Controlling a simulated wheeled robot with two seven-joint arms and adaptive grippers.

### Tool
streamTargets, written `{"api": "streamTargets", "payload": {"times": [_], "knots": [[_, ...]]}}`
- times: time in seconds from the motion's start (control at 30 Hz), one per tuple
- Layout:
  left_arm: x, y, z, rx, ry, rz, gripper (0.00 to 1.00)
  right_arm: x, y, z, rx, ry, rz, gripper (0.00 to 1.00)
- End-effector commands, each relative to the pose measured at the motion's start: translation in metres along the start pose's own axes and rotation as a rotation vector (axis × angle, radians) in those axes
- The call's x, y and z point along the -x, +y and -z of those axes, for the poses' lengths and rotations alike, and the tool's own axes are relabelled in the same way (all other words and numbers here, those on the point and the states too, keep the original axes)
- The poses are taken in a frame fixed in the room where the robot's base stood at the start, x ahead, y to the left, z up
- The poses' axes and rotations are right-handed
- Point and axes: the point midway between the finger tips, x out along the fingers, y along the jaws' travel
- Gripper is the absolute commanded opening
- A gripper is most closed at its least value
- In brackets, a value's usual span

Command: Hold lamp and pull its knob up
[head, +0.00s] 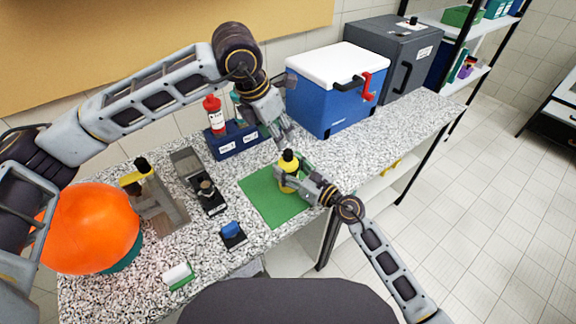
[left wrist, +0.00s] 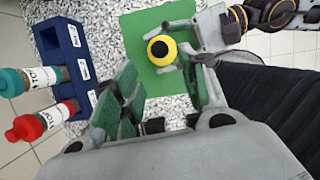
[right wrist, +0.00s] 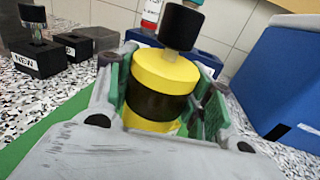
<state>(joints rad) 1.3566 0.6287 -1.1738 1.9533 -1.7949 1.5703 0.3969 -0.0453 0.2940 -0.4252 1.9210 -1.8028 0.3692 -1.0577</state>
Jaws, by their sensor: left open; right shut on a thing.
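The lamp (head: 287,181) is a yellow cylinder with a dark band and a black knob (head: 288,156) on top. It stands upright on a green mat (head: 262,202). My right gripper (head: 293,182) is shut on the lamp's body from the right; the right wrist view shows the lamp (right wrist: 166,72) between the fingers, with the black knob (right wrist: 181,26) above. My left gripper (head: 280,133) is open and empty, above and behind the lamp. In the left wrist view the lamp's top (left wrist: 162,50) shows from above, beyond the open left fingers (left wrist: 165,90).
A blue rack (head: 236,143) with a red-capped bottle (head: 213,115) stands behind the mat. A blue and white cooler (head: 335,95) is at the back right. Left are an orange ball (head: 90,228), dark stands (head: 205,193) and a small blue-topped block (head: 232,235).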

Motion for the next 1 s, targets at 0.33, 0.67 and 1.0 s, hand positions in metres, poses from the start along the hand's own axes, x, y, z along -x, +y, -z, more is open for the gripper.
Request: {"api": "streamTargets", "payload": {"times": [0.33, 0.67, 1.0], "knots": [[-0.007, 0.044, 0.009, 0.066, -0.009, -0.066, 0.47, 0.0, 0.0, 0.0, 0.0, 0.0, 0.0, 0.16], [-0.017, 0.145, 0.045, 0.197, -0.027, -0.224, 0.47, 0.0, 0.0, 0.0, 0.0, 0.0, 0.0, 0.16], [-0.026, 0.231, 0.1, 0.268, -0.047, -0.355, 0.47, 0.0, 0.0, 0.0, 0.0, 0.0, 0.0, 0.16]]}}
